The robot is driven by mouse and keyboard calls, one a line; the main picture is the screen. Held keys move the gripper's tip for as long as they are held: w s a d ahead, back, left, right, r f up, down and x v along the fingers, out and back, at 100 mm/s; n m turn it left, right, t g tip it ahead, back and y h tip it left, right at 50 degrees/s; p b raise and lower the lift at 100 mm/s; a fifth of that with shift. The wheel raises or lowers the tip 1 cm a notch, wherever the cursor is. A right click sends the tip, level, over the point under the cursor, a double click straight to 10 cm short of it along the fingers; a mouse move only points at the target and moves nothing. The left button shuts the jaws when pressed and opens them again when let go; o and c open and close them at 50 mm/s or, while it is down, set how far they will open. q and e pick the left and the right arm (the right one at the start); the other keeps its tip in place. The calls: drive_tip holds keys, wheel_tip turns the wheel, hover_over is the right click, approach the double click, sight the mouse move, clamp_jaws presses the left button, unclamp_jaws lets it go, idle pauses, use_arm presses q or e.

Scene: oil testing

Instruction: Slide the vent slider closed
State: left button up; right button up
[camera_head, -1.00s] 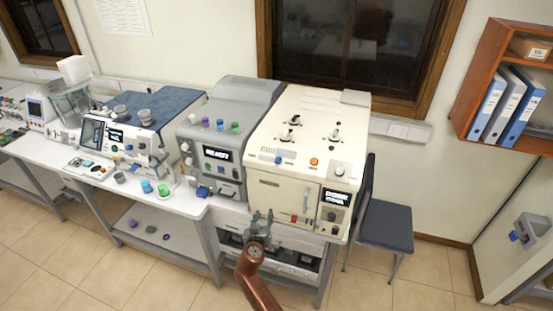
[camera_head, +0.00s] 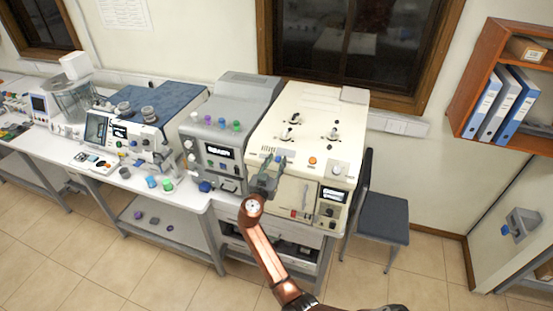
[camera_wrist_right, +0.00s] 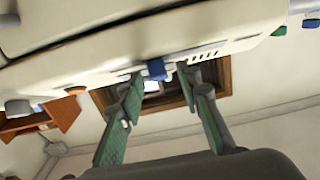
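The blue tab of the vent slider (camera_wrist_right: 156,69) sits on the front edge of the cream machine (camera_head: 318,128), beside a row of dark vent slots (camera_wrist_right: 207,54) in the wrist view. My right gripper (camera_head: 271,167) is in front of the machine's upper left front. In the wrist view its green-padded fingers (camera_wrist_right: 160,80) are open, one on each side of the blue tab, with gaps showing. I cannot tell how deep the tab lies between them. In the head view the gripper partly covers the slider area. My left gripper is not in view.
A grey machine (camera_head: 232,110) stands close to the left of the cream machine. An orange button (camera_head: 312,161) and a round knob (camera_head: 338,169) are to the right on the cream front. A dark chair (camera_head: 381,220) stands right of the bench. The floor in front is clear.

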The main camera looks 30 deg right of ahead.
drive_tip(key=shift+w+d+f, duration=0.1)
drive_tip(key=shift+d, duration=0.05)
drive_tip(key=shift+c, duration=0.3)
clamp_jaws()
idle(0.4)
